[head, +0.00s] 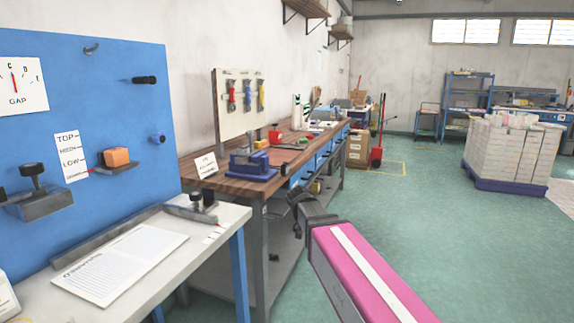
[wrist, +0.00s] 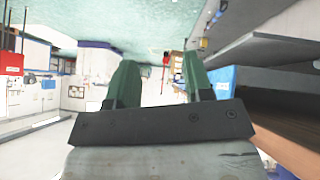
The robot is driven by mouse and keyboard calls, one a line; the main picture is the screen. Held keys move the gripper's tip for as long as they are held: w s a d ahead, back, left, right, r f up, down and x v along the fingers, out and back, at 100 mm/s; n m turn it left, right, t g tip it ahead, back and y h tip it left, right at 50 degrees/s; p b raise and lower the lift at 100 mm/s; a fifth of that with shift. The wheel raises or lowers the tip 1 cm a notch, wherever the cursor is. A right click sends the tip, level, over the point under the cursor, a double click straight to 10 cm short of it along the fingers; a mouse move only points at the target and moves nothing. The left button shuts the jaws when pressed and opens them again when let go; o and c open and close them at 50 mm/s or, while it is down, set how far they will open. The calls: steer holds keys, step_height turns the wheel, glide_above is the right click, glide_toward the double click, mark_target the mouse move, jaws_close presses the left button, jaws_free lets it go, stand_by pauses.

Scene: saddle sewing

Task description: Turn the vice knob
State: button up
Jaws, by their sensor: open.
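A blue vice-like device (head: 250,163) stands on a blue base near the front end of the wooden bench (head: 215,180). It is small in the head view, and I cannot make out its knob clearly. My gripper (head: 298,197) is dark and sits in front of the bench's side, to the right of the vice and apart from it. In the wrist view its two green fingers (wrist: 160,80) are spread with nothing between them.
A blue panel (head: 120,60) with black knobs and an orange block (head: 117,157) stands at left, behind a white table (head: 215,222) with a paper sheet (head: 120,262). A small sign (head: 206,165) stands beside the vice. The green floor at right is clear up to a loaded pallet (head: 505,187).

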steer(key=w+a+r+m+t, duration=0.1)
steer(key=w+a+r+t, duration=0.35)
steer(key=a+r, duration=0.65)
steer(key=t, duration=0.2)
glide_toward(285, 163)
steer(key=w, duration=0.1)
steer(key=shift+m+g, duration=0.25)
steer(key=shift+m, duration=0.15)
steer(key=x, duration=1)
steer(key=shift+r, duration=0.1)
jaws_close()
